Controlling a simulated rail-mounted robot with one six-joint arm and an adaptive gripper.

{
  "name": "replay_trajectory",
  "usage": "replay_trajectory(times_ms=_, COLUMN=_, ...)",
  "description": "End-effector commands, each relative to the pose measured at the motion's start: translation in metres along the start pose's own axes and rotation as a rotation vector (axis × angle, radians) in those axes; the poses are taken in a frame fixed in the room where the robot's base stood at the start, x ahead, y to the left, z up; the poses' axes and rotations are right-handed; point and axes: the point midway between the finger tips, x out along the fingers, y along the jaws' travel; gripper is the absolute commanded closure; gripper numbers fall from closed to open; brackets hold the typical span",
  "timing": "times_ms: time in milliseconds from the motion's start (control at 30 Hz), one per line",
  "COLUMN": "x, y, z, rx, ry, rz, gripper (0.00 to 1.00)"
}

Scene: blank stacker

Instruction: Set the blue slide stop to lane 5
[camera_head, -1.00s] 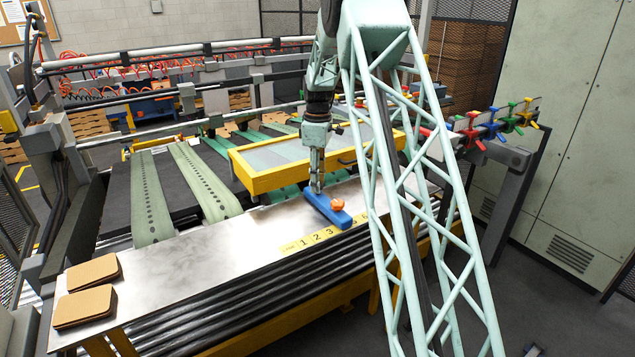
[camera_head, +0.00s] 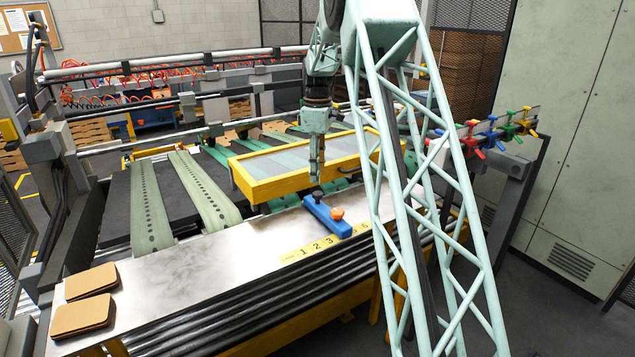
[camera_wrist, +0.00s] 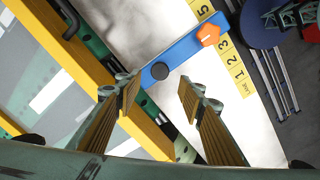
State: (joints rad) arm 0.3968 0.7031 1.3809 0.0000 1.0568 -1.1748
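The blue slide stop (camera_head: 323,212) lies across the bright metal table, with an orange knob (camera_head: 336,213) near its front end and a black knob (camera_head: 317,194) at its rear. Its front end meets the yellow lane scale (camera_head: 304,251) between 3 and 5, covering the 4. The wrist view shows the stop (camera_wrist: 185,50) the same way, with 5 on one side and 3, 2, 1 on the other. My gripper (camera_head: 316,181) points down just above the black knob. In the wrist view its fingers (camera_wrist: 157,95) are apart and empty, with the black knob (camera_wrist: 160,71) beyond them.
A yellow-framed panel (camera_head: 262,190) stands close behind the stop. Two brown pads (camera_head: 86,299) lie at the table's left end. Coloured clamp knobs (camera_head: 495,137) sit on a rail at right.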

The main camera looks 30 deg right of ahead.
Motion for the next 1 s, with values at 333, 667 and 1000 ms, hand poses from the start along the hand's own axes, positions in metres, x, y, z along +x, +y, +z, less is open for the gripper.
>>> replay_trajectory(times_ms=333, x=-0.037, y=0.000, z=0.000, rx=0.000, ry=0.000, rz=0.000, gripper=0.64)
replay_trajectory(times_ms=667, x=-0.043, y=0.000, z=0.000, rx=0.000, ry=0.000, rz=0.000, gripper=0.64)
replay_trajectory(times_ms=1000, x=-0.042, y=0.000, z=0.000, rx=0.000, ry=0.000, rz=0.000, gripper=0.64)
